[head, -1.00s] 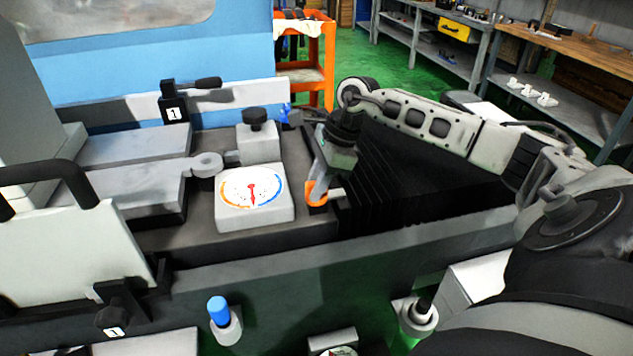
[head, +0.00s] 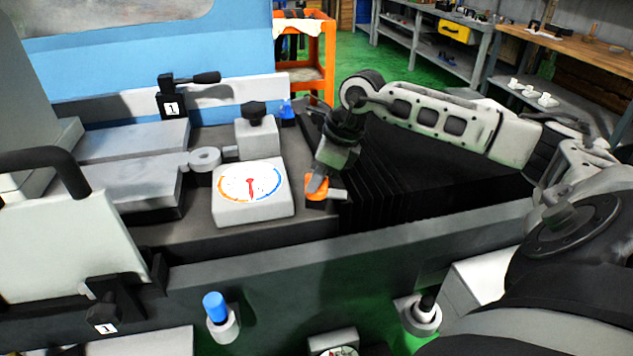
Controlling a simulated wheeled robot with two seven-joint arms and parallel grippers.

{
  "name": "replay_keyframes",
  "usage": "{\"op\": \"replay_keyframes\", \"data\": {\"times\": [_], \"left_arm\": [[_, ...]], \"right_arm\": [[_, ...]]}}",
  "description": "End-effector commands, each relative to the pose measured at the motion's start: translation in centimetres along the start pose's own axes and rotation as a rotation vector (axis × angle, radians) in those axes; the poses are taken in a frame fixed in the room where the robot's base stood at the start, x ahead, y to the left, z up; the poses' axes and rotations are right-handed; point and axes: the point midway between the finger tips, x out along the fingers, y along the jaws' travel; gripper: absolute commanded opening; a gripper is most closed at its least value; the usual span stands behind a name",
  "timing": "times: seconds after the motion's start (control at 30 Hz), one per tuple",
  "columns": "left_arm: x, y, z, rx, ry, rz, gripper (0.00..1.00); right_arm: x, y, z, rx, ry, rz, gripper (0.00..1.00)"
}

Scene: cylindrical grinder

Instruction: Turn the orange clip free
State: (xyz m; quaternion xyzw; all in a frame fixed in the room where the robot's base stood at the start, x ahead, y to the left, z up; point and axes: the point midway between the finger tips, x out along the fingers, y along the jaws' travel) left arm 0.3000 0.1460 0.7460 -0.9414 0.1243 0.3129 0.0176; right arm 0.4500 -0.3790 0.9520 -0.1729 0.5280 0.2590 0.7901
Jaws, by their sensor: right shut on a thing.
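The orange clip (head: 315,183) sits on the grinder bed, just right of the white dial gauge block (head: 251,206). My right gripper (head: 317,186) reaches down from the right and is shut on the orange clip. The fingers cover part of the clip, and a small grey piece shows beside it on the right. My left gripper is not in the view.
Black bellows (head: 415,180) lie right of the clip under my right arm. A grey block with a black knob (head: 255,130) stands behind the dial. A blue piece (head: 287,110) is at the back. Blue and black pegs stand in front.

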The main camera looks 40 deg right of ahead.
Motion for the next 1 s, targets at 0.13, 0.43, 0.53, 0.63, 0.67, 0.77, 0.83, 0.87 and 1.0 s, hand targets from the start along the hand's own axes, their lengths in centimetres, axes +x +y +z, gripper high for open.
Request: {"op": "replay_keyframes", "data": {"times": [0.13,0.43,0.53,0.63,0.67,0.77,0.83,0.87,1.0], "left_arm": [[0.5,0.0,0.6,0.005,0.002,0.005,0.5],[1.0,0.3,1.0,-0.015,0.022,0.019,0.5],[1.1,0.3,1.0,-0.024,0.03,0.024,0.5],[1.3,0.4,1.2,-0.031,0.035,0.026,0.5],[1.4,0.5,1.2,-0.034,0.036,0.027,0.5],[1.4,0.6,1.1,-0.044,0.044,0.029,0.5],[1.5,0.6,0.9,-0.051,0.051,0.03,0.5],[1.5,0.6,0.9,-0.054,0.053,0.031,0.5],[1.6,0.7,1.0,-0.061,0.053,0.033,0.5]], "right_arm": [[0.2,-0.1,-0.1,0.125,-0.002,-0.057,0.0],[0.1,-0.1,0.0,0.387,-0.004,-0.166,0.0],[0.1,-0.1,0.0,0.477,-0.005,-0.202,0.0],[0.1,0.0,0.1,0.564,-0.004,-0.238,0.0],[0.1,-0.1,0.1,0.591,-0.005,-0.249,0.0],[0.1,-0.1,0.1,0.677,-0.004,-0.284,0.0],[0.0,-0.1,0.1,0.734,-0.004,-0.308,0.0],[0.0,-0.1,0.1,0.758,-0.005,-0.317,0.0],[-0.1,-0.1,0.1,0.861,-0.005,-0.358,0.0]]}}
